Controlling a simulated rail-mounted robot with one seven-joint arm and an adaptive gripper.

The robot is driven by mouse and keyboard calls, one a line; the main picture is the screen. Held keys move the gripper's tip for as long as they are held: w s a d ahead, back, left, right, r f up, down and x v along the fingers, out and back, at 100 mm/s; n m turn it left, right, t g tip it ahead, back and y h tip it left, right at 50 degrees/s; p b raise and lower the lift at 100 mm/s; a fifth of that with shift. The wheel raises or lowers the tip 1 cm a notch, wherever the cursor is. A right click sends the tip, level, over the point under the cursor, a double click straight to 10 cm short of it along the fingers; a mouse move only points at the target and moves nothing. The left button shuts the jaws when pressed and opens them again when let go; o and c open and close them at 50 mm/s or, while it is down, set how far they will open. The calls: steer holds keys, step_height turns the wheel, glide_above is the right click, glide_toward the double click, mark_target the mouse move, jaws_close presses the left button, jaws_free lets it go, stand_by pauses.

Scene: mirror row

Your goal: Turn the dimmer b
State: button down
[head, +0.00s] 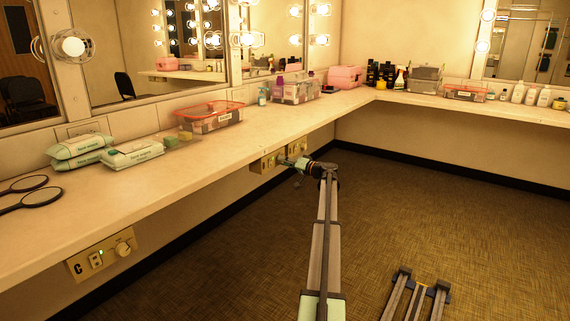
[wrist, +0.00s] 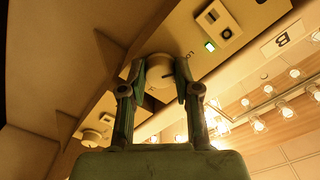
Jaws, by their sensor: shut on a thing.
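The dimmer b knob (wrist: 160,76) is a round pale knob on a tan panel (wrist: 245,14) under the counter. The panel bears a letter B, a rocker switch (wrist: 214,24) and a lit green light (wrist: 209,46). My gripper (wrist: 161,80) has one finger on each side of the knob and is shut on it; the fingers cover part of its sides. In the head view my gripper (head: 290,162) reaches the panels under the counter's front edge, and the arm hides much of the knob.
Panel C (head: 104,254), with its own knob (head: 123,248), is at the near left. Another knob (wrist: 92,138) shows at lower left in the wrist view. The counter (head: 215,148) overhangs the panels and holds wipes, bins and bottles. The carpet (head: 420,220) is largely open.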

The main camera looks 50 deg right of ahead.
steer(key=c, duration=0.8)
jaws_free()
steer(key=shift+w, duration=0.1)
steer(key=s, duration=1.2)
steer(key=shift+d, duration=0.35)
